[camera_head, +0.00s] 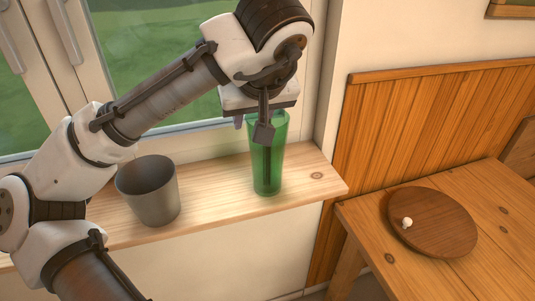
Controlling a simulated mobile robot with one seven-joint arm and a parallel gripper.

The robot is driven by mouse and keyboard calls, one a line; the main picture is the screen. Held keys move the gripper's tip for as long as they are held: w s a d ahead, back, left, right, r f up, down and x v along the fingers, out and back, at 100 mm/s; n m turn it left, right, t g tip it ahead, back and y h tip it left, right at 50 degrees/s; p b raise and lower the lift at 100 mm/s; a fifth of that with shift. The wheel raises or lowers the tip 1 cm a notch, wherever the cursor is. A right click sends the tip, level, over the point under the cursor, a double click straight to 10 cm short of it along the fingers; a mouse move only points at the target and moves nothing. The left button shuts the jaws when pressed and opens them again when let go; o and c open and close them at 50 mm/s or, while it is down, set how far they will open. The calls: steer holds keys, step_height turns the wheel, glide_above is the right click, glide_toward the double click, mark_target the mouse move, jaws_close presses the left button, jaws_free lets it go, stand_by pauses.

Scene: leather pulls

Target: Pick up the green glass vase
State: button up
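The green glass vase (275,176) stands upright on the wooden window sill, near its right end. It is tall, see-through and slightly wider at the top. My gripper (263,133) points down at the vase's top, with a dark finger overlapping the upper part of the vase. A dark narrow shape shows through or on the green glass below that finger; I cannot tell whether it is inside, in front or behind. The gripper's body hides part of the rim. The gap between the fingers is not clear, nor whether they touch the glass.
A grey metal cup (152,200) stands left of the vase on the sill (222,190). The window is close behind. At right, lower, a wooden table (358,222) holds a round brown plate (447,229) with a small white object (407,222). A wood-panelled wall (400,125) rises behind it.

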mark_target(250, 124)
steer(key=p+x, duration=0.1)
steer(key=x, duration=0.3)
jaws_close()
stand_by(1.4)
